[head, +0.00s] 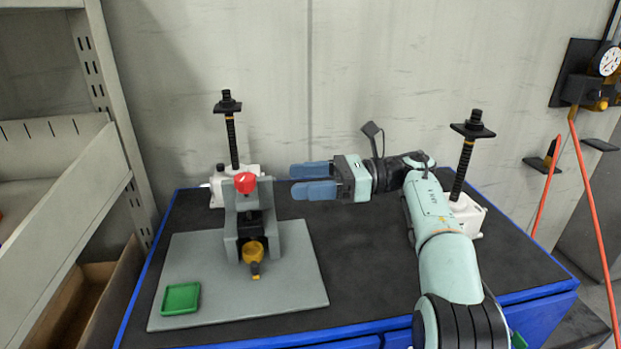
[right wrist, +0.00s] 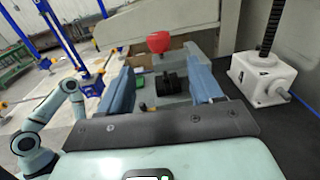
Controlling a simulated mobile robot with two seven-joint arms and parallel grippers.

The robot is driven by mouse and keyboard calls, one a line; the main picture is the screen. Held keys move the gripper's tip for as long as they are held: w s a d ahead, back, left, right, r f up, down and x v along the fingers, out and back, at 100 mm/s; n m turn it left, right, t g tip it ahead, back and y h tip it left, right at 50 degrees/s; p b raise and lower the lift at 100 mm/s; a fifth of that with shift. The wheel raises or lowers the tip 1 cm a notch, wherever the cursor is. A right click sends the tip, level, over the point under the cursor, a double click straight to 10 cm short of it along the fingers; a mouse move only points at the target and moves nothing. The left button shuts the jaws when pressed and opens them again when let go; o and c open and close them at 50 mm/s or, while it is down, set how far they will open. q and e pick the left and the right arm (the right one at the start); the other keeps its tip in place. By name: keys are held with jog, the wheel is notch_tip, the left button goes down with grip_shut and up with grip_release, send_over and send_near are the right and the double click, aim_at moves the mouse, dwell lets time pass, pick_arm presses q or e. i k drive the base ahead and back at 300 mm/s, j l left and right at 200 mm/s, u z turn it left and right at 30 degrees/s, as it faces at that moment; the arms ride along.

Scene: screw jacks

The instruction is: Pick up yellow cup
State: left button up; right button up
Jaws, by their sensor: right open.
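A small yellow cup (head: 253,251) sits low at the front of a grey stand (head: 233,222) with a black part just behind it. A red, cup-like piece (head: 245,182) is on top of the stand; it also shows in the right wrist view (right wrist: 158,42). My right gripper (head: 300,181) is open and empty, its blue fingers pointing left, right of and behind the stand's top. The right wrist view shows the stand between the fingers; I cannot make out the yellow cup there. A teal arm, apparently my left, shows at that view's left edge; its gripper is unclear.
The stand is on a grey plate (head: 290,285) with a green tray (head: 180,298). White screw jacks with tall black screws stand behind the stand (head: 230,140) and beside my right arm (head: 466,215). The dark tabletop right of the plate is clear.

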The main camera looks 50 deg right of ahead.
aim_at(252, 251)
jog(key=k+j, duration=0.2)
jog(key=j, duration=0.15)
jog(key=k+j, duration=0.15)
jog(key=j, duration=0.2)
jog(key=k+j, duration=0.2)
jog(key=j, duration=0.15)
jog(key=k+j, duration=0.2)
jog(key=j, duration=0.2)
jog(key=k+j, duration=0.15)
jog(key=j, duration=0.2)
